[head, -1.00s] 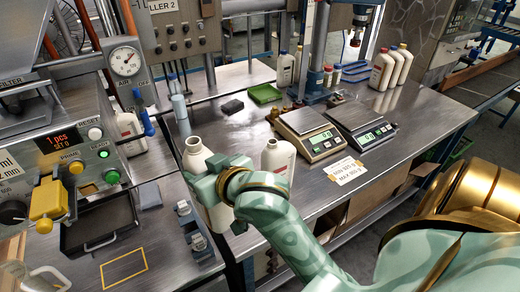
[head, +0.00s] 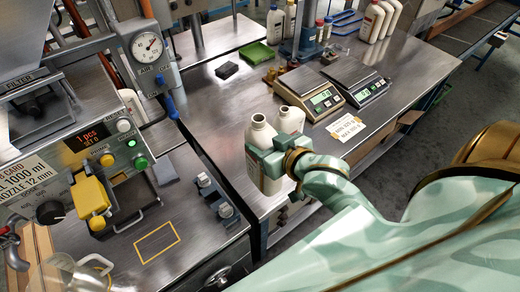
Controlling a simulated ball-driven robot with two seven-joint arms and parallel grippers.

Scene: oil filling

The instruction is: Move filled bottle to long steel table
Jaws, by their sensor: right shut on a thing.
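A white, uncapped bottle (head: 259,136) is upright in my right gripper (head: 266,163), which is shut around its body. The gripper and arm hide part of the bottle's side. It shows over the near left corner of the long steel table (head: 222,112); I cannot tell whether its base touches the top. A second white, uncapped bottle (head: 291,119) stands on the table just behind and to the right of it, partly covered. The level inside the held bottle cannot be seen. My left gripper is not in view.
Two scales (head: 309,93) and a paper sign (head: 346,126) are right of the bottles. A green tray (head: 257,54) and dark block (head: 227,70) lie farther back. The filling machine (head: 90,150) stands left, beside a yellow-marked square (head: 157,243). The table's left middle is clear.

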